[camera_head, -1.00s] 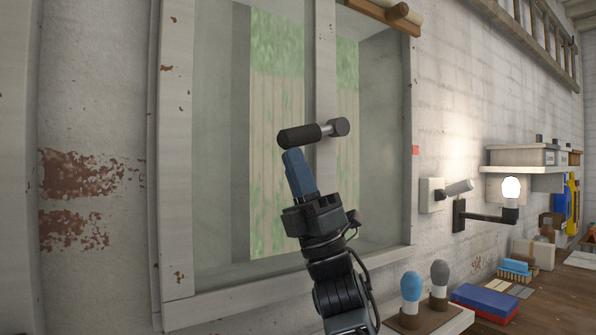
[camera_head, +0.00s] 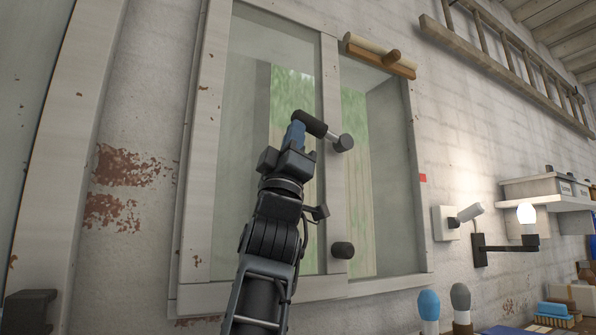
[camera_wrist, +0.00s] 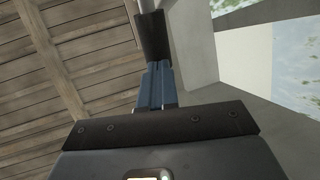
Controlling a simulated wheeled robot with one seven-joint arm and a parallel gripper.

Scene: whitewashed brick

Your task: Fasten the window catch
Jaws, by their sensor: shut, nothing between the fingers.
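The window catch has a black grip (camera_head: 311,124) on a short metal bar, running to a dark round hub (camera_head: 345,143) on the window's middle upright. The grip points up and left from the hub. My gripper (camera_head: 296,130) has its blue fingers shut, with nothing between them, right at the grip's left end, overlapping it in the head view. In the wrist view the shut fingers (camera_wrist: 156,84) end at the dark grip (camera_wrist: 154,37); whether they touch is unclear. The pale window frame (camera_head: 202,120) surrounds the glass.
A dark knob (camera_head: 342,250) sits lower on the middle upright. Blue and grey bulb shapes (camera_head: 429,305) are below.

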